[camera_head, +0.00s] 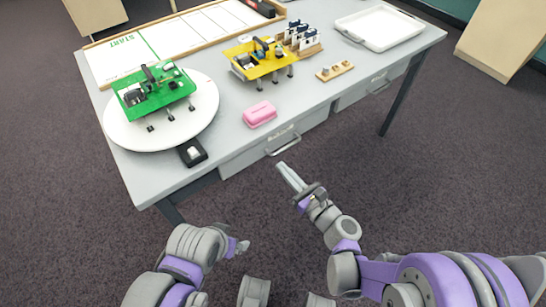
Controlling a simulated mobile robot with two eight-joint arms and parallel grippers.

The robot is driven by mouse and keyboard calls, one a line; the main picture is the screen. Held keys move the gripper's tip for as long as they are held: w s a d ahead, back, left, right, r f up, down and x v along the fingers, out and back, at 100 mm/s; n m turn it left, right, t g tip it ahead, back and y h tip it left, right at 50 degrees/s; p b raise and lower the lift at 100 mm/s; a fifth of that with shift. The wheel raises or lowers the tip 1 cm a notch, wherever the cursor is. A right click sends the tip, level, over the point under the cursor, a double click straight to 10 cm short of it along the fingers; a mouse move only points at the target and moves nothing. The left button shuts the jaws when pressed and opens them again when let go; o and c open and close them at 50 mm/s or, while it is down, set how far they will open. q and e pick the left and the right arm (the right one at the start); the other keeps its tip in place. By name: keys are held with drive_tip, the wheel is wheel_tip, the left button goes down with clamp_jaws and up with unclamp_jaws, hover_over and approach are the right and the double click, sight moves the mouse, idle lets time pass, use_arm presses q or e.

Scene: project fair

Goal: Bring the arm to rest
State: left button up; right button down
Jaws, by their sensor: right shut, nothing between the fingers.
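My right arm (343,238), grey and purple, comes in from the right. Its gripper (281,166) is shut and empty, in front of the table's drawer handle in the picture; I cannot tell whether it touches anything. My left arm (190,250) comes in at the bottom left, over the floor. Only a small part of the left hand shows at its end, and its fingers cannot be made out.
A grey table (225,135) bears a green device on a white turntable (205,110), a yellow device (262,68), a pink box (260,114), a black-and-white box (192,152) and a white tray (385,28). Dark carpet (430,170) is clear at the right.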

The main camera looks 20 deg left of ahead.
drive_tip(key=shift+v, duration=1.95)
